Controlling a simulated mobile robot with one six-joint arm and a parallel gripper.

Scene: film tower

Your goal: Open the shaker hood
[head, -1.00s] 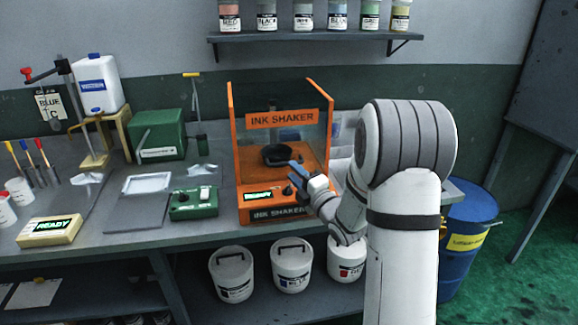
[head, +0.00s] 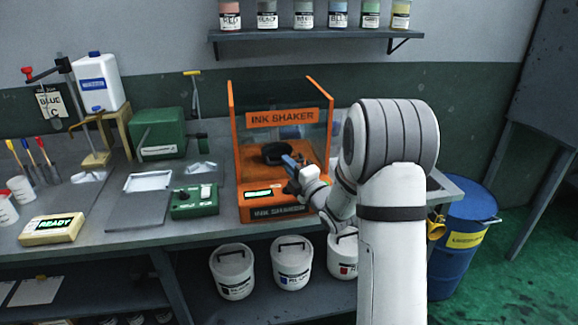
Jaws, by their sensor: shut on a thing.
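The ink shaker (head: 262,196) is an orange machine at the right part of the bench. Its hood (head: 289,118) has clear panes, orange edges and an "INK SHAKER" plate across the upper front. The hood stands down over the shaker. A dark round holder (head: 270,152) shows through the front pane. My gripper (head: 291,162) is at the lower front of the hood, right of the middle, shut on it. The fingers and wrist cover the exact point of contact and the right of the shaker's front panel.
A green control box (head: 194,202) and a grey plate (head: 135,215) lie left of the shaker. Several jars stand on the wall shelf (head: 316,38) above. White buckets (head: 292,262) stand below the bench. A blue drum (head: 462,250) is at the right.

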